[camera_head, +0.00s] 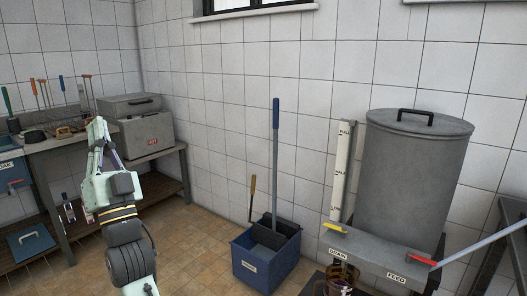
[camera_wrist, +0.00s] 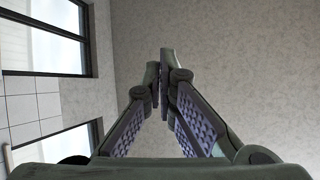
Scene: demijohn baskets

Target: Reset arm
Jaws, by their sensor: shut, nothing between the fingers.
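My gripper (camera_head: 98,128) is at the left of the head view, on my raised arm, pointing up with its fingers together. It appears in front of the workbench in the picture and touches nothing that I can see. In the wrist view my gripper (camera_wrist: 161,82) has its two dark, ridged fingers meeting at the tips, with nothing between them. Behind it the wrist view shows a plain grey surface and windows (camera_wrist: 45,40) at the left.
A workbench (camera_head: 165,150) with tools and a grey toolbox (camera_head: 146,134) stands at the left. A blue bucket (camera_head: 262,270) with a blue-handled mop is at the centre. A grey lidded tank (camera_head: 412,180) with red and yellow levers stands at the right. Tiled floor (camera_head: 200,245) shows between bench and bucket.

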